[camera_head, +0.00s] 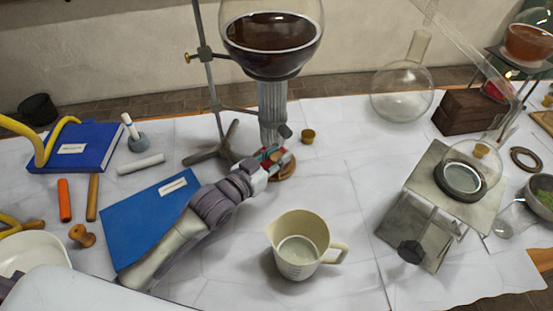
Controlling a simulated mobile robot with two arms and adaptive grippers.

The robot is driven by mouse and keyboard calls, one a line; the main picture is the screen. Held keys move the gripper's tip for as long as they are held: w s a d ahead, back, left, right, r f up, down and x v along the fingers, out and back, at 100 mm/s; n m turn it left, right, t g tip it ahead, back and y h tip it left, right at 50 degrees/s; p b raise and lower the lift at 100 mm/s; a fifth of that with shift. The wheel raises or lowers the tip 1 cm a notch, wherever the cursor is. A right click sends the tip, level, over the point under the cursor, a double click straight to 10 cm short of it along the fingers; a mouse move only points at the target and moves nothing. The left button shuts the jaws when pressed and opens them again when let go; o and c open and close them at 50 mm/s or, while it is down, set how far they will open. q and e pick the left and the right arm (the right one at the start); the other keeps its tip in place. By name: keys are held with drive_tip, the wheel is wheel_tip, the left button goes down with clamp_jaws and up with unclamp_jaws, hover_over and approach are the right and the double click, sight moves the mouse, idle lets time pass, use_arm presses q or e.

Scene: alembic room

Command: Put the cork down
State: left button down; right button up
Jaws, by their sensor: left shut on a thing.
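The small brown cork (308,137) is at the tip of my left gripper (287,146), just right of the glass column under the dark flask. The gripper is shut on it, low over the white-covered table. The picture is too small to show exactly how the fingers meet the cork or whether its underside touches the table. A round brown base (286,172) lies under the gripper and is partly hidden by it. My right gripper is not in view.
A large flask of dark liquid (270,45) hangs above on a metal stand (204,75). A measuring jug (298,243) stands in front. A clear round flask (402,92) is behind, right. The table between is clear.

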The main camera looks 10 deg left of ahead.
use_arm(q)
drive_tip(key=shift+f, duration=0.9)
drive_tip(key=shift+f, duration=0.65)
drive_tip(key=c, duration=0.9)
unclamp_jaws()
drive_tip(key=shift+o, duration=0.2)
drive_tip(key=shift+r, duration=0.25)
drive_tip(key=r+v, duration=0.1)
drive_tip(key=v, duration=1.1)
drive_tip(key=shift+b, duration=0.3)
drive_tip(key=shift+f, duration=0.1)
